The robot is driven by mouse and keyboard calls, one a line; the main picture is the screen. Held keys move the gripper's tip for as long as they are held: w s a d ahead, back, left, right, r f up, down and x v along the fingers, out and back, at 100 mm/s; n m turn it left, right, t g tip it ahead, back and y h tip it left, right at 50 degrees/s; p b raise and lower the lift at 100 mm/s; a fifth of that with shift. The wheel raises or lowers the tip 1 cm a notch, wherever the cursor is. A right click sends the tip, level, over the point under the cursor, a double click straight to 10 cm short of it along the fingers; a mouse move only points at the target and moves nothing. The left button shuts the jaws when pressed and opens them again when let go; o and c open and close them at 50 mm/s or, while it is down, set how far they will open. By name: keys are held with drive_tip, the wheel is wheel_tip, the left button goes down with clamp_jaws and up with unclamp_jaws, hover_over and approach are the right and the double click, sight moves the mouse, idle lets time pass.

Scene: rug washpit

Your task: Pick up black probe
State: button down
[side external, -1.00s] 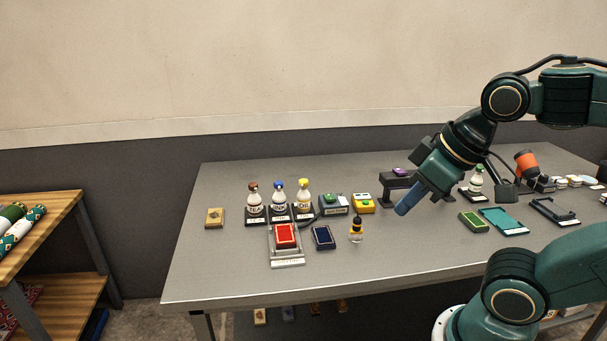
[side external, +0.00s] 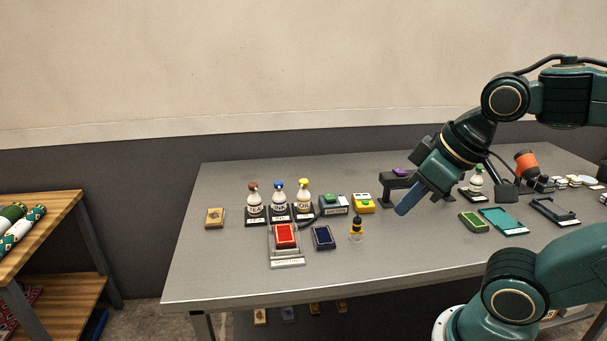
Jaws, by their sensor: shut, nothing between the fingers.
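My gripper (side external: 408,202) has blue fingers that are closed together and empty. It points down and to the left, above the table's right half, in front of a dark stand. A thin dark piece (side external: 308,222), which may be the black probe, lies between the red pad and a grey meter with a green top (side external: 333,204). It is small and partly hidden, so I cannot tell its shape. It is well to the left of my gripper and not touched by it.
Three capped bottles (side external: 278,199) stand behind a red pad in a tray (side external: 288,263). A dark blue pad (side external: 323,238) and a yellow box (side external: 363,203) are close by. A dark stand (side external: 386,181) is behind my gripper. The table's front strip (side external: 240,290) is clear.

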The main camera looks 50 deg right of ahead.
drive_tip(key=c, duration=1.2)
unclamp_jaws()
drive_tip(key=shift+o, duration=0.2)
drive_tip(key=shift+w, duration=0.1)
drive_tip(key=w+d+m+g, duration=0.3)
drive_tip(key=w+d+m, duration=0.65)
drive_tip(key=w, duration=0.25)
drive_tip(key=w+d+f+m+g, duration=0.2)
drive_tip(key=w+d+f+m, duration=0.4)
drive_tip(key=d+f+m, duration=0.3)
drive_tip(key=d+f, duration=0.1)
drive_tip(key=d, duration=0.2)
drive_tip(key=shift+w+d+m+g, duration=0.15)
drive_tip(key=shift+d+m+g, duration=0.15)
drive_tip(key=shift+m, duration=0.05)
drive_tip(key=shift+f, duration=0.2)
